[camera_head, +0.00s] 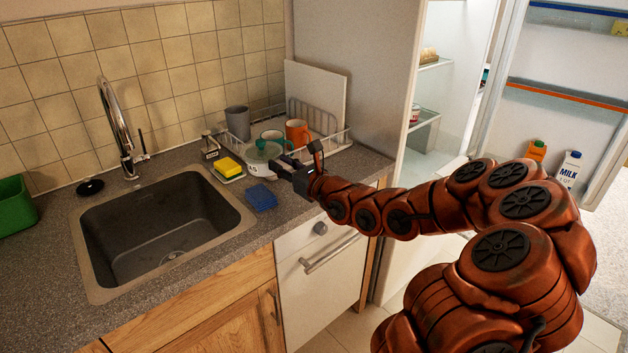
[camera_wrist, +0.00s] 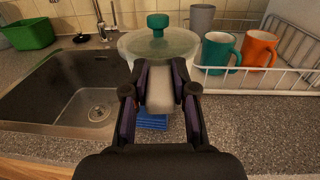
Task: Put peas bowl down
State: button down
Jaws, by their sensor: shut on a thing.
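The peas bowl is a pale bowl (camera_head: 258,168) with a clear lid and a green knob. In the wrist view, the lid (camera_wrist: 180,42) is at top centre with its green knob (camera_wrist: 158,20) upright. My gripper (camera_head: 283,163) reaches in from the right and is shut on the bowl's near side; in the wrist view its fingers (camera_wrist: 160,88) flank a pale part of it. The bowl looks level, in front of the dish rack. I cannot tell whether its base touches the counter. The peas inside are not clearly visible.
A wire dish rack (camera_head: 343,136) holds a grey cup (camera_head: 237,122), a teal mug (camera_wrist: 219,53) and an orange mug (camera_head: 297,131). A yellow sponge (camera_head: 230,166) and blue cloth (camera_head: 261,197) lie near the sink (camera_head: 160,230). The fridge (camera_head: 428,130) stands open at right.

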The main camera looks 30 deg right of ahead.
jog(key=s+d+f+h+b, duration=0.1)
jog(key=s+d+f+b, duration=0.15)
jog(key=s+d, duration=0.4)
jog(key=s+d+f+b, duration=0.2)
jog(key=s+d+f, duration=0.15)
jog(key=d, duration=0.55)
jog(key=shift+m, duration=0.4)
jog(key=shift+w+d+f+p, duration=0.15)
jog(key=shift+w+d+p, duration=0.45)
jog(key=shift+w+d, duration=1.2)
jog(key=shift+w+d+f+p, duration=0.15)
jog(key=shift+w+d+p, duration=0.7)
jog(key=shift+w, duration=1.6)
jog(key=shift+w+d+f+p, duration=0.15)
jog(key=shift+w+d+p, duration=0.15)
jog(key=shift+w+d, duration=1.65)
jog(key=shift+w+a+f+p, duration=0.15)
jog(key=shift+f+p, duration=0.1)
jog(key=shift+f, duration=0.65)
jog(key=shift+a+f+p, duration=0.1)
jog(key=shift+f+p, duration=0.1)
jog(key=shift+f, duration=0.65)
jog(key=shift+f, duration=0.2)
jog(key=c, duration=0.9)
grip_release()
jog(key=shift+r, duration=0.15)
jog(key=b+v, duration=0.2)
jog(key=v, duration=1)
